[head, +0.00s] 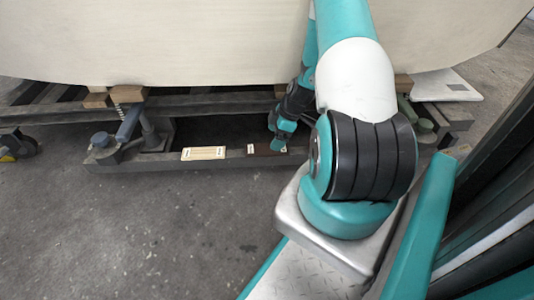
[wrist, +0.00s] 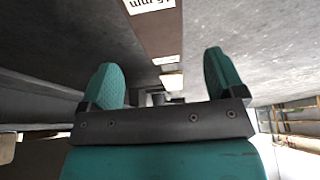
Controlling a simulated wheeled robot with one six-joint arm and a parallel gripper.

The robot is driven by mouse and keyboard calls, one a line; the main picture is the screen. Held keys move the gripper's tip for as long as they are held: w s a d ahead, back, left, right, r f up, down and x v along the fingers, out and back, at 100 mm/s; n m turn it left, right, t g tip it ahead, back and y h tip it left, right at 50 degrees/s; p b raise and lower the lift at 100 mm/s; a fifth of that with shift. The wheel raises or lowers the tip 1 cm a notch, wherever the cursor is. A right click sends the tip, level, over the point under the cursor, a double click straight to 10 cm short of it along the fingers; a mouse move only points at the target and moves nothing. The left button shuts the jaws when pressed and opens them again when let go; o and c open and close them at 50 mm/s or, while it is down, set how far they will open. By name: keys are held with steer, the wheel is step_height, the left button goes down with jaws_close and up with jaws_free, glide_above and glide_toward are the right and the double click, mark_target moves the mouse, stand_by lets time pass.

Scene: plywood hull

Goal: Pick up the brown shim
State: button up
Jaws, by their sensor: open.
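The brown shim (head: 267,149) is a dark flat piece with a small white label at its left end. It lies on the grey lower beam in the head view. In the wrist view the brown shim (wrist: 160,33) runs down from the top edge, with white printed labels. My gripper (head: 279,141) is at the shim's right part in the head view, partly covering it. I cannot tell whether the fingers touch the shim.
A light wooden shim (head: 203,153) lies on the same beam (head: 230,161), left of the brown one. A clamp-like jack (head: 115,142) stands further left. The pale hull (head: 160,40) overhangs the beam. The concrete floor in front (head: 150,230) is clear.

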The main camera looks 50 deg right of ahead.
mark_target(267, 148)
steer(key=b+x, duration=0.3)
steer(key=x, duration=0.2)
steer(key=shift+w+a+f, duration=0.1)
steer(key=shift+f, duration=0.15)
steer(key=shift+r, duration=0.1)
steer(key=shift+c, duration=0.2)
steer(key=c, duration=1)
steer(key=shift+r, duration=0.15)
